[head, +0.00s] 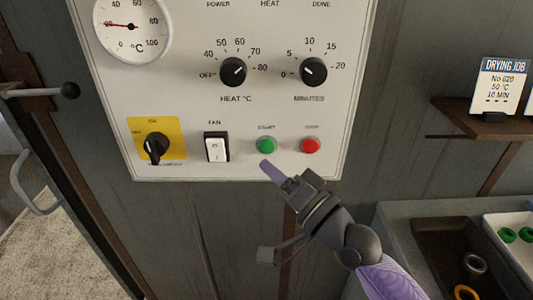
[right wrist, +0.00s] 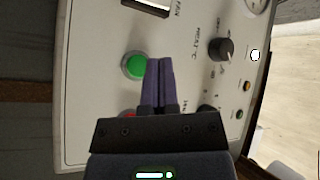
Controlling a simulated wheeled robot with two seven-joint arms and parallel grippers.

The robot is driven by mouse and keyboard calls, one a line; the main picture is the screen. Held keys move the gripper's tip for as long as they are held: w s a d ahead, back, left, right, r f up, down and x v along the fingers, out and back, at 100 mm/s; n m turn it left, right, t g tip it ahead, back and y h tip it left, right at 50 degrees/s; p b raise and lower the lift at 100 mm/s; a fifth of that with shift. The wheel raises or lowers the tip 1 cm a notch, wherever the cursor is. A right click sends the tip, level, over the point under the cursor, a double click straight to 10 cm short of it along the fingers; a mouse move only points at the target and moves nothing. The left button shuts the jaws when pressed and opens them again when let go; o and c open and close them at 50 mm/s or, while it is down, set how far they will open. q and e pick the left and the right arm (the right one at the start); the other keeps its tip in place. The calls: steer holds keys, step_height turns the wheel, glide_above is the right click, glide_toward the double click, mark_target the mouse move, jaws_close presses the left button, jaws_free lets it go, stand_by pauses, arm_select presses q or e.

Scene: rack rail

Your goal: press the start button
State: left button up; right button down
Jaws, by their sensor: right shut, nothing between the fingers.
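The green start button (head: 266,146) sits at the lower middle of the white control panel (head: 190,95), left of the red stop button (head: 310,146). My right gripper (head: 265,164) is just below the start button in the head view, its purple fingers closed together with nothing between them. In the right wrist view the green button (right wrist: 134,66) lies just left of the closed fingertips (right wrist: 160,62), and the red button (right wrist: 129,114) is partly hidden behind the gripper. I cannot tell whether the fingertips touch the panel. My left gripper is not in view.
The panel also has a fan switch (head: 216,147), a black main knob (head: 155,146), a heat dial (head: 233,71) and a minutes dial (head: 313,71). At right a drying job card (head: 500,86) stands on a shelf. Below are trays with several rings (head: 475,263).

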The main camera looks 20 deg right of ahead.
mark_target(260, 145)
steer(key=w, duration=0.1)
steer(key=w+b, duration=0.1)
steer(key=shift+w+d, duration=0.35)
stand_by(1.4)
stand_by(0.4)
steer(key=shift+w+d, duration=0.1)
steer(key=shift+w, duration=0.3)
steer(key=shift+w+d+b, duration=0.1)
steer(key=shift+w+b, duration=0.25)
steer(key=shift+b, duration=0.05)
stand_by(0.5)
steer(key=shift+s+r+p, duration=0.1)
steer(key=shift+s+p, duration=0.45)
steer(key=shift+p, duration=0.05)
steer(key=shift+s+a, duration=0.2)
